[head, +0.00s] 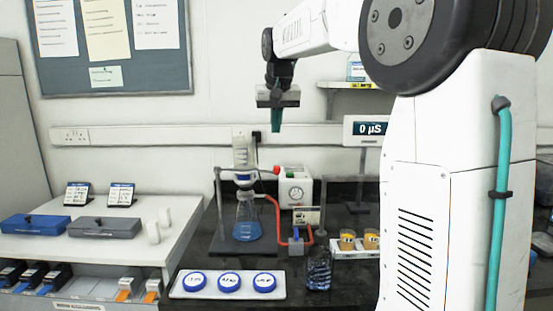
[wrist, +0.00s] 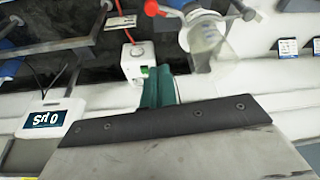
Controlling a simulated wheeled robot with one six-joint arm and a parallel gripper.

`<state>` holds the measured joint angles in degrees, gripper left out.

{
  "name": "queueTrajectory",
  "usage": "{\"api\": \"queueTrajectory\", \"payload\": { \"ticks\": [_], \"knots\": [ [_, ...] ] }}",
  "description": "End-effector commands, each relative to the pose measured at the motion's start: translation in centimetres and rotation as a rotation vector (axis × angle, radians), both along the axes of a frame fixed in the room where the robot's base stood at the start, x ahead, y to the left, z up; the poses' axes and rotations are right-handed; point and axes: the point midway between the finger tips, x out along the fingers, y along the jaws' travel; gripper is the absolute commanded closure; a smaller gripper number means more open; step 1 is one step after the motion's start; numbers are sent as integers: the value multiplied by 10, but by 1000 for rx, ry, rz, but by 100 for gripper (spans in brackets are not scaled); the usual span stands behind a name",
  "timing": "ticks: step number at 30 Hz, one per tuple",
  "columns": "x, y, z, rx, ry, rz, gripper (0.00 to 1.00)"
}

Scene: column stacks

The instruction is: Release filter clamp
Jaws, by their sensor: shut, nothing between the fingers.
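The filter assembly stands on the dark bench: a clear funnel (head: 241,150) above a flask of blue liquid (head: 247,218). A clamp (head: 244,179) sits at the joint between them. A red knob (head: 277,170) shows to its right, apparently on the clamp's lever. In the wrist view the clear funnel (wrist: 208,45) and the red knob (wrist: 151,8) are near the top edge. My gripper (head: 276,128) hangs fingers down, above and right of the funnel, touching nothing. Its teal fingers (wrist: 160,88) are together and empty. Whether the clamp is fastened is too small to tell.
A white pump box with a gauge (head: 292,192) stands behind the flask, joined by red tubing (head: 278,218). A rod stand (head: 218,205) is at its left. A tray of blue-lidded dishes (head: 228,284), a glass beaker (head: 319,268) and amber cups (head: 347,239) stand nearby.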

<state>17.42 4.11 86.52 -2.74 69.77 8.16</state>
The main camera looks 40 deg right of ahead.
Motion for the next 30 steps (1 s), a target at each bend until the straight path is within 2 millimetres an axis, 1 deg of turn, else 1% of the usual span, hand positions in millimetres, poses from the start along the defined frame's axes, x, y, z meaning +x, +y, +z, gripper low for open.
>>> {"api": "queueTrajectory", "payload": {
  "ticks": [5, 8, 11, 18, 22, 23, 24, 27, 30],
  "knots": [
    [0, 0, -2, 0, 1, 1, 100],
    [2, -1, -9, 1, 3, 1, 100],
    [6, -3, -22, 1, 4, 1, 100],
    [22, -10, -71, 1, 6, 1, 100],
    [30, -14, -96, 1, 5, 1, 100],
    [29, -13, -98, 1, 3, 1, 100],
    [20, -9, -95, -1, -1, 1, 100],
    [7, -3, -96, -1, -1, 2, 100],
    [-1, 1, -97, 0, 0, 1, 100]
  ]
}}
